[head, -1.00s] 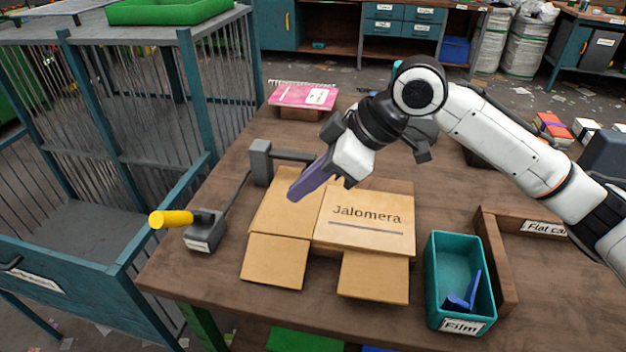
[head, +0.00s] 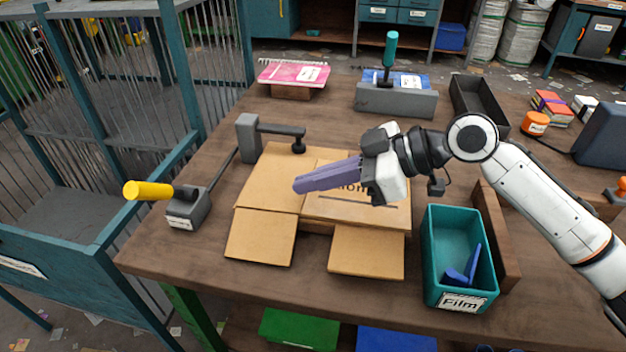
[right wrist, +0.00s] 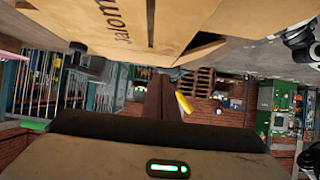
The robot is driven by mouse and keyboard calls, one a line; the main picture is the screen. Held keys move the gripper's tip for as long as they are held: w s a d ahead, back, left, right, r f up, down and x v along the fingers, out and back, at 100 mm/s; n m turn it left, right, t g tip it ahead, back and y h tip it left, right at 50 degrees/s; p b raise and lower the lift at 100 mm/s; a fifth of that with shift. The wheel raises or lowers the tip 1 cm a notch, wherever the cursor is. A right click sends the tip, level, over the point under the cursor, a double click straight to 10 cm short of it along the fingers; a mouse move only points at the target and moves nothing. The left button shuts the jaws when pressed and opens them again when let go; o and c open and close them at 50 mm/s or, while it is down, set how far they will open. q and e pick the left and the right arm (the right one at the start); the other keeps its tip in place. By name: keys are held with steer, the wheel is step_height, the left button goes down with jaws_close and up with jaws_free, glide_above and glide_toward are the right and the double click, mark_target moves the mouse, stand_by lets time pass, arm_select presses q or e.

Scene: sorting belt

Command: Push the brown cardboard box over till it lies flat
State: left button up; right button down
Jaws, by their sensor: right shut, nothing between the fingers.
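The brown cardboard box (head: 270,190) lies low on the table with its flaps spread out toward the front edge. Its printed panel faces up, partly hidden by my right gripper. The box also shows upside down at the top of the right wrist view (right wrist: 100,22). My right gripper (head: 300,186) is shut and empty, its purple fingers pointing left over the box's middle. I cannot tell whether they touch the cardboard. My left gripper is not in view.
A grey clamp-like fixture (head: 247,138) stands at the box's back left, its arm reaching over the box's far edge. A yellow-handled device (head: 187,210) is at left. A teal Film bin (head: 432,262) stands close on the right. The table behind the box is partly clear.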

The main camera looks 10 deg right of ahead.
steer(key=shift+r+p, duration=0.5)
steer(key=r+p, duration=0.1)
steer(key=d+r, duration=0.1)
steer(key=d+r+p, duration=0.1)
steer(key=shift+s+r+p, duration=0.3)
steer(key=shift+s+p, duration=0.05)
steer(key=f+v, duration=0.1)
steer(key=v, duration=0.6)
steer(key=shift+s+d+b, duration=0.25)
steer(key=shift+d+b, duration=0.1)
steer(key=shift+d, duration=0.2)
